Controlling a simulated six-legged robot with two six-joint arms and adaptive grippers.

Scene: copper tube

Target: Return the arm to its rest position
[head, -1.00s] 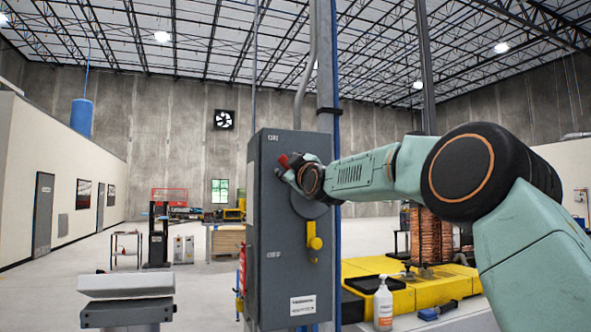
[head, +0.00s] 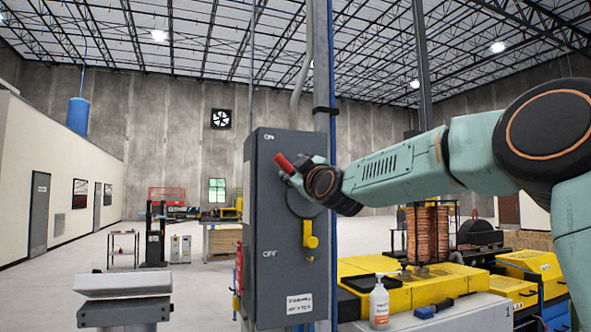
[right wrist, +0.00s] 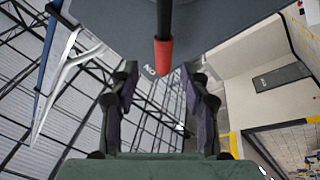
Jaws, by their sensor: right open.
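A grey switch box (head: 275,215) stands on a post, marked ON near its top and OFF lower down. Its red-tipped handle (head: 284,163) points up and left, toward the ON mark. My right gripper (head: 301,166) is just to the right of the handle and partly overlaps it. In the right wrist view the red handle tip (right wrist: 163,55) is ahead of the open gripper (right wrist: 162,85), midway between the fingers with space on both sides. The gripper holds nothing. My left gripper is not in view.
A yellow lock-like part (head: 310,240) sits low on the box.

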